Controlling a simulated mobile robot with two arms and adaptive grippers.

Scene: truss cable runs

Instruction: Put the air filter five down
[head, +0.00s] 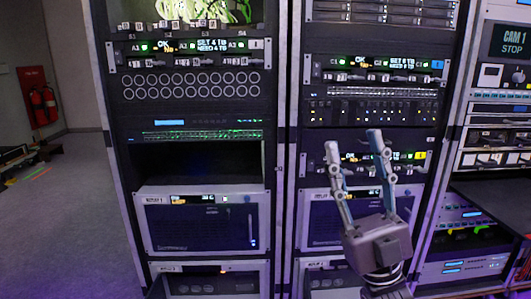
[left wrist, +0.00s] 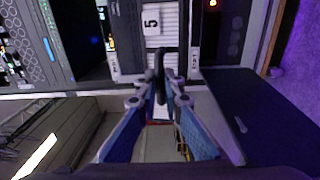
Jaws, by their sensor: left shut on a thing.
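Air filter five shows in the left wrist view as a white slatted panel (left wrist: 169,20) with a tag (left wrist: 151,20) reading 5, turned sideways in the picture. My left gripper (left wrist: 162,82) is shut on a dark loop-like handle at the filter's near end. The fingertips hide part of that handle. Neither the filter nor my left gripper can be made out in the head view. My right gripper (head: 353,145) is open and empty, fingers pointing up, in front of the right-hand rack.
The left rack holds a dark open bay (head: 195,163) above a grey unit (head: 205,220). The right rack (head: 375,100) carries panels with lights and switches. A red extinguisher (head: 43,103) hangs at the far left wall.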

